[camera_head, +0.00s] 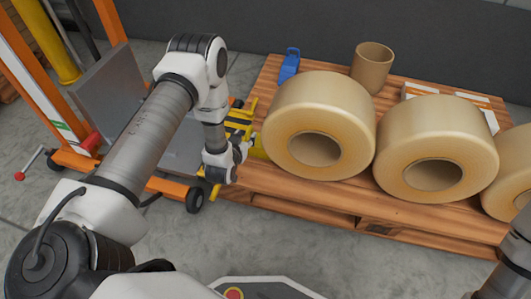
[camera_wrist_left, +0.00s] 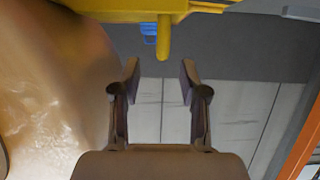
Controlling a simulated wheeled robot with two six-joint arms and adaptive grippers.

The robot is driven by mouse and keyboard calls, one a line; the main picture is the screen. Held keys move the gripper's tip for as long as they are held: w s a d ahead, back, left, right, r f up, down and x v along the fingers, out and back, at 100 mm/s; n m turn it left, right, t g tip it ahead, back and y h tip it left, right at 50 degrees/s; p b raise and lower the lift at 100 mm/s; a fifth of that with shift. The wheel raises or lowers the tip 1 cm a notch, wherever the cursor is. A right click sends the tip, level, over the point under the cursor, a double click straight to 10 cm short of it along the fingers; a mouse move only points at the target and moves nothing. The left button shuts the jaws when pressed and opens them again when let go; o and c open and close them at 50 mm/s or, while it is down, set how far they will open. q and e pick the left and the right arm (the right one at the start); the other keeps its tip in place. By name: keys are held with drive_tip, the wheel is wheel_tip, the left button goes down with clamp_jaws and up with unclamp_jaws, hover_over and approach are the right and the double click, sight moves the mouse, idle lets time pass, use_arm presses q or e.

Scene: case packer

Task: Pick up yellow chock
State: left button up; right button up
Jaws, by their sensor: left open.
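Yellow parts (camera_head: 240,121) show beyond my left wrist in the head view, beside the pallet's left edge. I cannot tell their full shape, because my arm hides some of them. In the left wrist view, a yellow piece (camera_wrist_left: 130,7) crosses the top, with a rounded yellow peg (camera_wrist_left: 164,38) pointing down. It looks like the chock. My left gripper (camera_wrist_left: 160,78) is open with nothing between its fingers, and the peg's end lies above the gap in the picture. In the head view my left fingertips are not clearly visible. My right gripper is out of view.
Large tan rolls (camera_head: 320,98) stand on the wooden pallet (camera_head: 310,198), close to my left wrist. A blue object (camera_head: 289,65) and a brown tube (camera_head: 372,67) stand behind. An orange cart (camera_head: 168,187) with a grey panel is at left. Floor is clear in front.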

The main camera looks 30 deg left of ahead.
sight(248, 131)
use_arm(q)
drive_tip(key=b+x, duration=0.2)
drive_tip(key=x, duration=0.1)
drive_tip(key=b+x, duration=0.1)
drive_tip(key=x, duration=0.1)
drive_tip(key=shift+w+a+f+b, duration=0.1)
drive_tip(key=shift+f+b, duration=0.25)
drive_tip(key=shift+b, duration=0.05)
drive_tip(key=shift+w+r, duration=0.1)
drive_tip(key=shift+r, duration=0.1)
clamp_jaws()
drive_tip(key=shift+r, duration=0.1)
